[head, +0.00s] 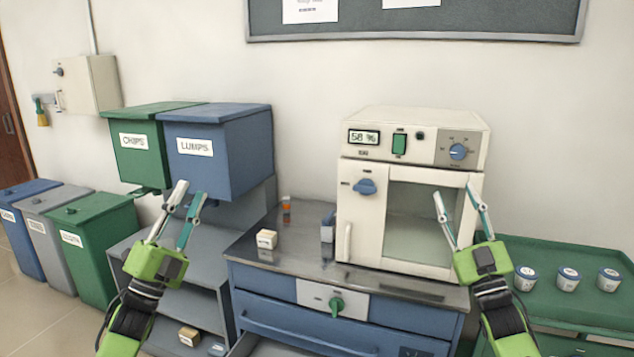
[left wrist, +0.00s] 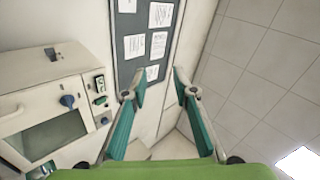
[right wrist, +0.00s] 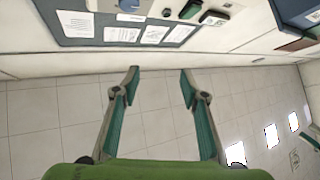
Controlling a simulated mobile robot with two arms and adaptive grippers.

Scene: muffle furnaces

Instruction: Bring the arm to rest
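My left gripper (head: 188,200) is raised in front of the blue LUMPS bin, open and empty. In the left wrist view its two fingers (left wrist: 160,90) stand apart with nothing between them. My right gripper (head: 457,208) is raised in front of the right side of the white furnace (head: 410,120), open and empty. In the right wrist view its fingers (right wrist: 160,85) are also apart with nothing between them. The furnace door with its glass window is shut. Whether either gripper touches anything behind it is not clear, but both appear in free air.
A steel-topped blue cabinet (head: 290,250) carries the furnace and a small cream box (head: 267,239). The green CHIPS bin (head: 135,150) and blue LUMPS bin (head: 225,150) are at left. A green cart (head: 560,255) at right holds white-and-blue jars (head: 568,279). A lower drawer seems open.

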